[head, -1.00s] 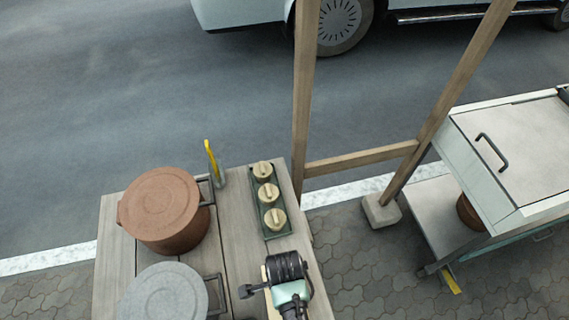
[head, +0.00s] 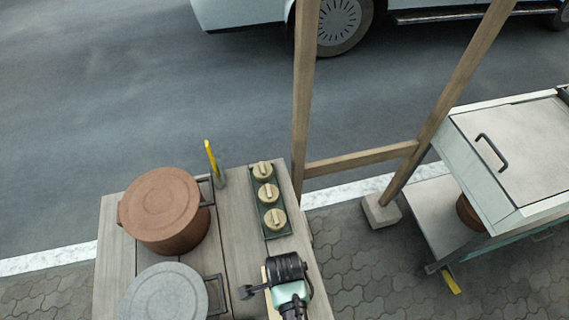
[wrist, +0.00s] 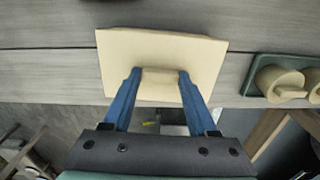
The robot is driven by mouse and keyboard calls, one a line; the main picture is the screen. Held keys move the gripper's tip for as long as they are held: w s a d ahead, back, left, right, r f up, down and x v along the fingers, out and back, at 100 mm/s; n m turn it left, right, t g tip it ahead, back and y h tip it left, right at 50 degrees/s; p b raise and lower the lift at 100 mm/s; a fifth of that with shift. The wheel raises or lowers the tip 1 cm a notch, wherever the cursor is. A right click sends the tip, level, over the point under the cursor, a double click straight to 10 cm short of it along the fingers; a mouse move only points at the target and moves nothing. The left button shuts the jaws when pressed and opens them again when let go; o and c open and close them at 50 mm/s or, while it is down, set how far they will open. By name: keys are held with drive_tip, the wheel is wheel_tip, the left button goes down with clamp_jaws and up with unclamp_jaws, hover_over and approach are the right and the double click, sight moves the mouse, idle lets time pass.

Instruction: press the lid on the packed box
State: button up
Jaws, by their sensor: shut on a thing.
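A beige, square lid (wrist: 207,58) with a raised handle (wrist: 160,84) fills the middle of the wrist view. My gripper (wrist: 160,73) has its two blue fingers on either side of the handle and is shut on it. In the head view the wrist and gripper hide most of the lid; only a beige strip shows at the table's right side. No box shows under the lid in either view, so I cannot tell whether the lid touches it.
A brown pot (head: 160,208) and a grey-lidded pot (head: 163,293) stand at left. A wooden post (head: 303,100) rises behind; a cart (head: 510,160) stands right.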

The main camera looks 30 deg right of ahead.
drive_tip(key=o, duration=1.5)
drive_tip(key=shift+r+p, duration=3.1)
drive_tip(key=shift+p, duration=0.2)
drive_tip(key=shift+f, duration=0.1)
drive_tip(key=shift+c, duration=0.4)
clamp_jaws()
